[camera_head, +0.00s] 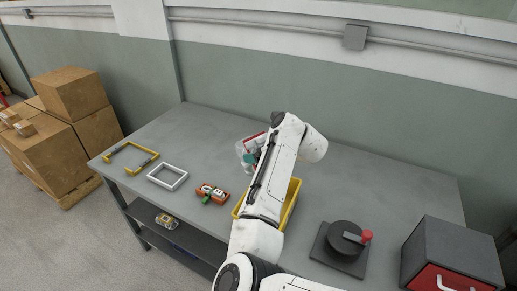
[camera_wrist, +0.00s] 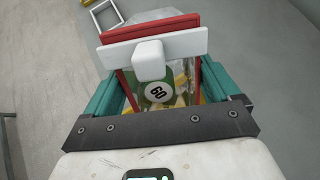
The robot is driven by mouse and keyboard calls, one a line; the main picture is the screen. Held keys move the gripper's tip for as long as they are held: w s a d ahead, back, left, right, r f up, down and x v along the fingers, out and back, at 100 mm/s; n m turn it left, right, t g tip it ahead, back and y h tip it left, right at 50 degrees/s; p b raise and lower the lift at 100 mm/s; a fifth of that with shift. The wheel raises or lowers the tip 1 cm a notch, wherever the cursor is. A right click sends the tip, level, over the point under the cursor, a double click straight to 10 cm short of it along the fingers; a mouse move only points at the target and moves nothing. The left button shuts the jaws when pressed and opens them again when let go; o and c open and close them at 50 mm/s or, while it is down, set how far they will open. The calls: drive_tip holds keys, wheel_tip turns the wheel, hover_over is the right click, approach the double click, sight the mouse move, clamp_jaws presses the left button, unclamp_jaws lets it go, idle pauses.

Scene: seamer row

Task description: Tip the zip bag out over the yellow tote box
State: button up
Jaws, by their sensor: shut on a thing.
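The clear zip bag (camera_wrist: 187,74) has red edges, a red and white top strip and a green label reading 60. My gripper (camera_wrist: 163,85) is shut on it, with teal fingers on both sides. Yellowish shapes show through the bag; I cannot tell whether they are its contents or something behind. In the head view the bag (camera_head: 241,148) is held above the table, partly hidden by my arm. The yellow tote box (camera_head: 293,203) stands on the table, mostly hidden behind my arm; its inside is barely visible.
An orange tray (camera_head: 202,188) with small items lies left of the tote. A white frame (camera_head: 167,177) and a yellow frame (camera_head: 131,157) lie farther left. A dark round device (camera_head: 342,240) with a red knob and a grey box (camera_head: 455,243) stand right. The table's back right is clear.

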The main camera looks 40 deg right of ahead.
drive_tip(key=shift+s+f+t, duration=0.1)
drive_tip(key=shift+s+t, duration=0.4)
drive_tip(key=shift+t, duration=0.4)
drive_tip(key=s+t, duration=0.2)
drive_tip(key=t, duration=0.1)
drive_tip(key=shift+s+t+b, duration=0.1)
drive_tip(key=shift+t+b, duration=0.4)
drive_tip(key=shift+b, duration=0.6)
drive_tip(key=shift+s+t+b, duration=0.25)
drive_tip(key=shift+t+b, duration=0.15)
drive_tip(key=shift+b, duration=0.75)
drive_tip(key=b, duration=0.2)
drive_tip(key=t+b, duration=0.1)
drive_tip(key=shift+s+a+r+b, duration=0.1)
drive_tip(key=shift+s+r+b, duration=0.15)
drive_tip(key=shift+s+b, duration=0.15)
drive_tip(key=t+b, duration=0.1)
drive_tip(key=b, duration=0.2)
drive_tip(key=s+t+b, duration=0.1)
drive_tip(key=t+b, duration=0.1)
drive_tip(key=b, duration=0.2)
drive_tip(key=shift+s+f, duration=0.3)
drive_tip(key=t+b, duration=0.1)
drive_tip(key=b, duration=0.1)
drive_tip(key=shift+s+b, duration=0.25)
drive_tip(key=shift+b, duration=0.1)
drive_tip(key=shift+s+f+t+b, duration=0.2)
drive_tip(key=shift+t+b, duration=0.2)
drive_tip(key=shift+b, duration=0.7)
